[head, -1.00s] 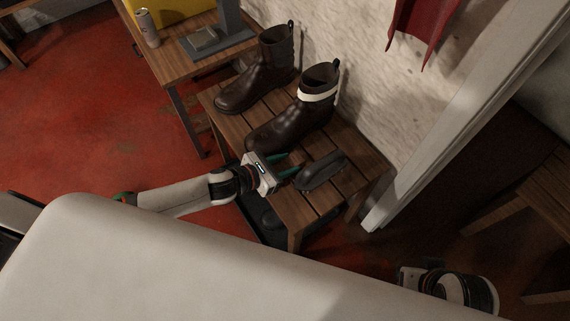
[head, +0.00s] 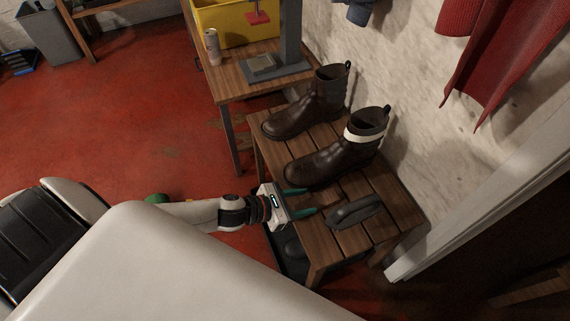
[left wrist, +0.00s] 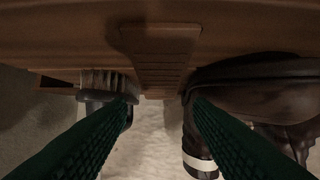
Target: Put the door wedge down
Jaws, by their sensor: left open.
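The door wedge (left wrist: 160,58) is a brown, ridged, tapered piece. In the left wrist view it lies on the slatted wooden bench (head: 379,233), ahead of and between my fingers. In the head view it is hard to make out against the wood. My left gripper (head: 311,201) is open at the bench's near edge, its two green fingers apart and nothing visibly held. The fingers also show in the left wrist view (left wrist: 160,108), spread to either side of the wedge. My right gripper is not in view.
A dark brush (head: 355,210) lies just right of my fingers. A brown boot with a white band (head: 335,162) stands beyond them, and another boot (head: 305,105) behind it. A table with a can (head: 212,46) stands at the back.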

